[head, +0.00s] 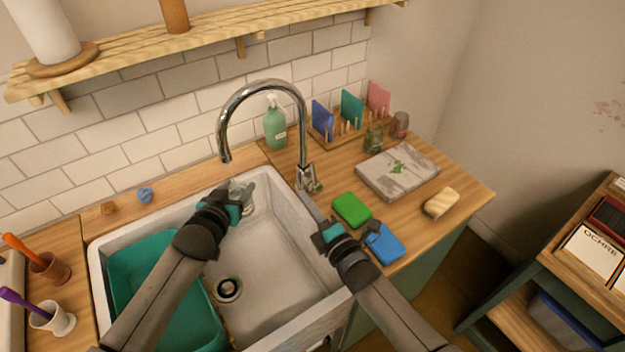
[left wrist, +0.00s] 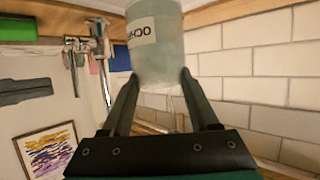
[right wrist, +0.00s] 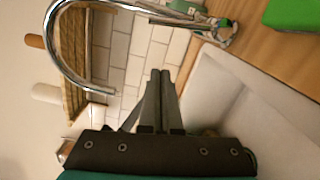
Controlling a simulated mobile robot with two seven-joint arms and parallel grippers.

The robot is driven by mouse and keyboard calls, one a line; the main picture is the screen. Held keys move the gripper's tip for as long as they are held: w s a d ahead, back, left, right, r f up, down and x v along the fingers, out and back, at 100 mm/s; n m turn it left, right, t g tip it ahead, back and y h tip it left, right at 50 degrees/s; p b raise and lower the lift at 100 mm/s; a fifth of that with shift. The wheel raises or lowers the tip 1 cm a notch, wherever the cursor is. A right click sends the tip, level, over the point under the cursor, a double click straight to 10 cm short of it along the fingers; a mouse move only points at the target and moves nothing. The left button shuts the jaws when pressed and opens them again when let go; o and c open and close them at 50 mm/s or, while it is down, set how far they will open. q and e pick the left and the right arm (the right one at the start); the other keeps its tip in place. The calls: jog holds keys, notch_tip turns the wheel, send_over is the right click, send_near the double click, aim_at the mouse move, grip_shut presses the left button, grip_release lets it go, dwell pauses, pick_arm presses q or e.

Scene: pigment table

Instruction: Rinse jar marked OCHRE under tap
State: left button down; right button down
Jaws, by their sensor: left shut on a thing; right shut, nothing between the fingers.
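My left gripper (head: 246,194) is shut on a pale, cloudy glass jar (left wrist: 158,55) at the sink's back, just below the tap's spout. In the head view the jar (head: 238,184) is mostly hidden by the gripper. Its white label is partly visible in the left wrist view, the letters upside down and consistent with OCHRE. The chrome tap (head: 304,130) arches over the sink; I cannot tell whether water runs.
The white sink (head: 277,290) holds a teal tub (head: 150,262) at left. A green sponge (head: 351,209), soap bar (head: 441,202), grey board (head: 397,172) and soap bottle (head: 275,127) are on the counter. A side shelf holds an OCHRE card (head: 597,252).

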aim_at(313, 169)
jog(key=w, duration=0.3)
jog(key=w+d, duration=0.1)
jog(key=w, duration=0.1)
jog(key=shift+w+r, duration=0.3)
jog(key=shift+r, duration=0.1)
jog(key=shift+d, duration=0.1)
jog(key=shift+w+d+r, duration=0.2)
jog(key=shift+w+d, duration=0.25)
jog(key=shift+d, duration=0.15)
jog(key=shift+s+a, duration=0.1)
